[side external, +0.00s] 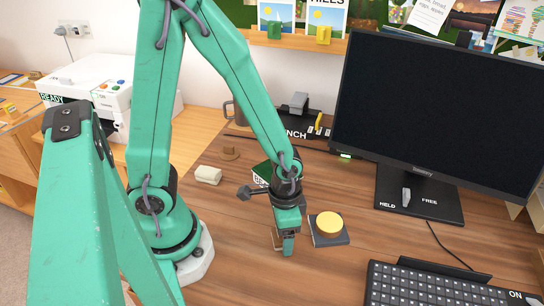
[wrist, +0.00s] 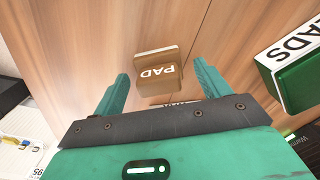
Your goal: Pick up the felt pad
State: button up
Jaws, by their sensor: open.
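The felt pad (wrist: 158,72) is a small brown block with white letters PAD on it. It lies on the wooden desk, between and just beyond my fingertips in the wrist view. In the side external view only a brown edge of it (side external: 276,238) shows beside my gripper. My gripper (side external: 288,247) points down close over the desk there. In the wrist view its two green fingers (wrist: 161,76) stand apart on the left and right of the pad, open, with nothing held. Whether they touch the pad cannot be told.
A dark square with a yellow round top (side external: 328,225) stands close right of my gripper. A green box (side external: 262,172) is behind it. A white block (side external: 208,174) lies left. The keyboard (side external: 430,288) and monitor (side external: 440,110) take the right side.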

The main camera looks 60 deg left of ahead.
jog(key=c, duration=1)
jog(key=shift+r, duration=0.1)
jog(key=shift+c, duration=0.2)
jog(key=shift+r, duration=4.9)
jog(key=shift+o, duration=0.8)
jog(key=shift+c, duration=0.4)
